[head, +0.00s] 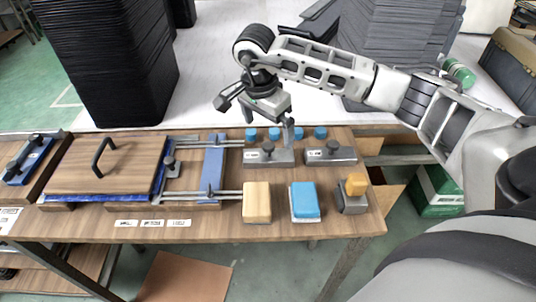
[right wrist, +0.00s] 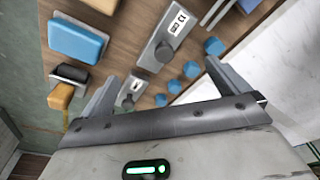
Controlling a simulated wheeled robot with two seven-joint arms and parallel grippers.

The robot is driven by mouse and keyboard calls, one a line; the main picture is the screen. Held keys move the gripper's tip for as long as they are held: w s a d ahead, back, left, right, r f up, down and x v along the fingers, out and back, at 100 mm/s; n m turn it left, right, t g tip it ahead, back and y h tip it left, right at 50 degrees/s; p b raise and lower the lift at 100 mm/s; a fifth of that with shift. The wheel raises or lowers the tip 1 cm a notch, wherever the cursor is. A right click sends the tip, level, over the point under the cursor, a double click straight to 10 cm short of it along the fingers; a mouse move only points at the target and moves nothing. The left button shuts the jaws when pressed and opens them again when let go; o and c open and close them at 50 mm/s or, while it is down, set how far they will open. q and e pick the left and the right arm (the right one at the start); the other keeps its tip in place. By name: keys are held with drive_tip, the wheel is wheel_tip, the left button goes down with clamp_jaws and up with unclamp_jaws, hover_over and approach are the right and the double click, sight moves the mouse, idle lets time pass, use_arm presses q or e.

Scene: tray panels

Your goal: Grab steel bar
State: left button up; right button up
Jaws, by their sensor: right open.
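Two grey steel bars with round dark knobs and white labels lie on the wooden table. The left steel bar (head: 280,157) is below my right gripper (head: 258,116), and the right steel bar (head: 344,156) is beside it. In the right wrist view, one steel bar (right wrist: 170,38) lies beyond the fingertips, and another steel bar (right wrist: 131,90) shows partly between the fingers. My right gripper (right wrist: 160,82) is open and empty, above the table and apart from both bars. My left gripper is not in view.
Small blue pegs (head: 276,133) stand behind the bars. A wooden block (head: 257,202), a blue block (head: 305,199) and a yellow-topped block (head: 354,188) sit in front. A lidded wooden panel (head: 120,171) and metal rails (head: 228,193) lie left. Black stacks (head: 105,60) stand behind.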

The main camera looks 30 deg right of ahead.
sight(268, 145)
drive_tip(key=f, duration=0.6)
drive_tip(key=d+f+p, duration=0.1)
drive_tip(key=f, duration=0.3)
drive_tip(key=shift+w, duration=0.3)
drive_tip(key=shift+r, duration=0.15)
drive_tip(key=c, duration=2)
